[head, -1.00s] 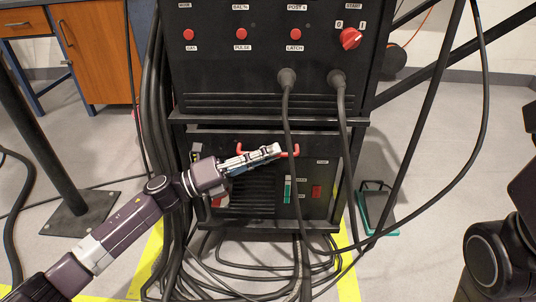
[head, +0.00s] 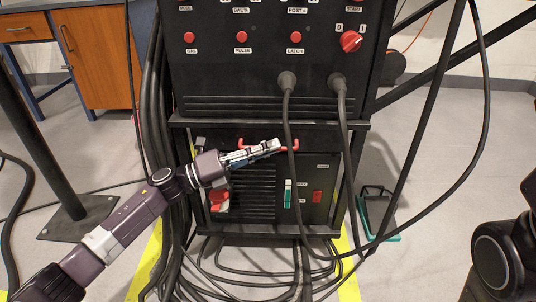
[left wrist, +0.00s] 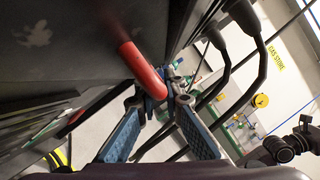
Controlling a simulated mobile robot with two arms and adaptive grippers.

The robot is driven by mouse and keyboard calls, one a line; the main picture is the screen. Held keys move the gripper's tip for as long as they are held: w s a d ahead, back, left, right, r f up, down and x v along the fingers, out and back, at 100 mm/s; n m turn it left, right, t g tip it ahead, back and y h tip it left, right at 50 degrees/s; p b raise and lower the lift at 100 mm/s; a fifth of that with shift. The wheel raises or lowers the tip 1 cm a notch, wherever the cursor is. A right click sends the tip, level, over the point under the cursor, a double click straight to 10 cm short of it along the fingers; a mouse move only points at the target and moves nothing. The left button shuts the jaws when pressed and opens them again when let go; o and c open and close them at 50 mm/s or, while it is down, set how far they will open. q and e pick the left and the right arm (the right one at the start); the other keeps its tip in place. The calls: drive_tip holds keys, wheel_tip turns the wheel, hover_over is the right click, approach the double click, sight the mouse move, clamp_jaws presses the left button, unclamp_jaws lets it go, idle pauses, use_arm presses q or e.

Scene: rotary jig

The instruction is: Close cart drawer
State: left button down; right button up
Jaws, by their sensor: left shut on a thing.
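The cart (head: 270,95) is a tall black cabinet with a dark drawer (head: 322,143) under its control panel. A red bar handle (head: 290,149) crosses the drawer front. My left gripper (head: 276,146) is shut on this handle near its middle, reaching in from the left. In the left wrist view, the red handle (left wrist: 140,66) runs in between the fingertips of the left gripper (left wrist: 158,97). How far the drawer stands out is hard to tell from the front. My right gripper is out of view; only part of my right arm shows at the right edge.
A lower panel (head: 255,190) has vents and red and green switches. A black post (head: 40,150) stands at left, and a wooden cabinet (head: 97,50) is behind.

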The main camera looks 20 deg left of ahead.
sight(219, 138)
use_arm(q)
drive_tip(key=shift+w+a, duration=0.2)
drive_tip(key=c, duration=2.3)
unclamp_jaws()
drive_tip(key=shift+d, duration=0.1)
drive_tip(key=shift+f, duration=0.1)
drive_tip(key=v, duration=1.2)
